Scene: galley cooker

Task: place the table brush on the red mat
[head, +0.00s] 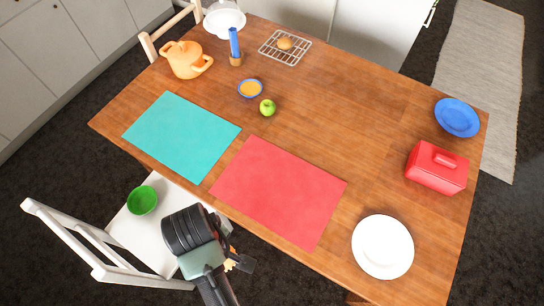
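The red mat (279,191) lies flat and bare at the front middle of the wooden table. I cannot make out a table brush for certain. An upright blue stick in a brown base (235,44) stands at the back left, and I cannot tell whether it is a brush or a candle. My gripper (243,263) is low in front of the table's near edge, beside the white chair and apart from the mat. Small orange bits (229,265) show at it, but I cannot tell what they are. My arm hides much of the gripper.
A teal mat (182,137) lies left of the red mat, and a white plate (382,247) to its right. A green apple (267,108) and a small blue-rimmed bowl (250,89) stand behind. A red box (437,167) is at right. A white chair (85,240) holds a green bowl (142,200).

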